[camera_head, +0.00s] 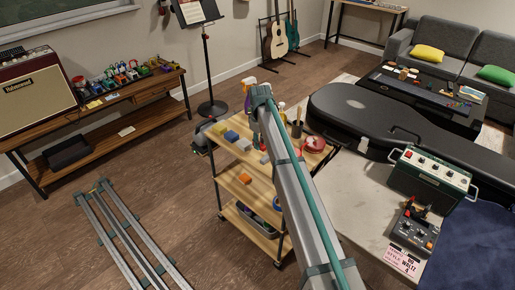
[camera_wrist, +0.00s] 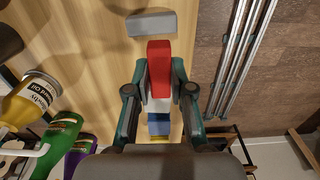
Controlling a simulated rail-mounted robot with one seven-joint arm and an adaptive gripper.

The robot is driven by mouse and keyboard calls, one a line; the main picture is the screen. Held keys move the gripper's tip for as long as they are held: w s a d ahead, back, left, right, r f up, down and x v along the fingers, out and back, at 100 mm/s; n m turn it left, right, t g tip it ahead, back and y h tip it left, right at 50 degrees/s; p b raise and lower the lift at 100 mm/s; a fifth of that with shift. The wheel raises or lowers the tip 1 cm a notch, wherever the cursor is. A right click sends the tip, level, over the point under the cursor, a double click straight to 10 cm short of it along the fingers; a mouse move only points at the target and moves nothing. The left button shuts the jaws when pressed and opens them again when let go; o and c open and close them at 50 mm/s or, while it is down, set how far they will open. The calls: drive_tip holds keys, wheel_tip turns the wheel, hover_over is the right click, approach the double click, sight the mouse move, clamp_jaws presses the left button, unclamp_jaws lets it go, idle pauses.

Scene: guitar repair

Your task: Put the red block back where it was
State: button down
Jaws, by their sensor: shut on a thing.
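The red block (camera_wrist: 159,62) is between the two fingers of my gripper (camera_wrist: 159,75) in the wrist view. The fingers are shut on its sides. It is over the wooden top of the cart (camera_wrist: 75,45); I cannot tell whether it touches the wood. A grey block (camera_wrist: 152,23) lies just beyond it. A white block (camera_wrist: 158,104), a blue block (camera_wrist: 159,128) and a bit of yellow show in a line on the near side.
In the wrist view an oil can (camera_wrist: 32,98), a green bottle (camera_wrist: 58,140) and a purple bottle (camera_wrist: 80,152) are at left. Red round items (camera_head: 315,143) sit at the cart's right. A guitar case (camera_head: 365,110) lies on the table beside the cart.

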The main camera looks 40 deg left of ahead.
sight(257, 155)
drive_tip(key=shift+w+a+f, duration=0.25)
drive_tip(key=shift+a+f, duration=0.2)
drive_tip(key=shift+f, duration=0.1)
drive_tip(key=shift+w+a+f, duration=0.2)
drive_tip(key=shift+a+f, duration=0.2)
drive_tip(key=shift+f, duration=0.1)
drive_tip(key=shift+a+f+p, duration=0.15)
drive_tip(key=shift+f+p, duration=0.35)
drive_tip(key=shift+f, duration=1.3)
drive_tip(key=shift+f, duration=0.15)
drive_tip(key=c, duration=1)
unclamp_jaws()
wheel_tip(257, 155, up, 12)
drive_tip(key=shift+r+b, duration=0.15)
drive_tip(key=shift+b, duration=0.8)
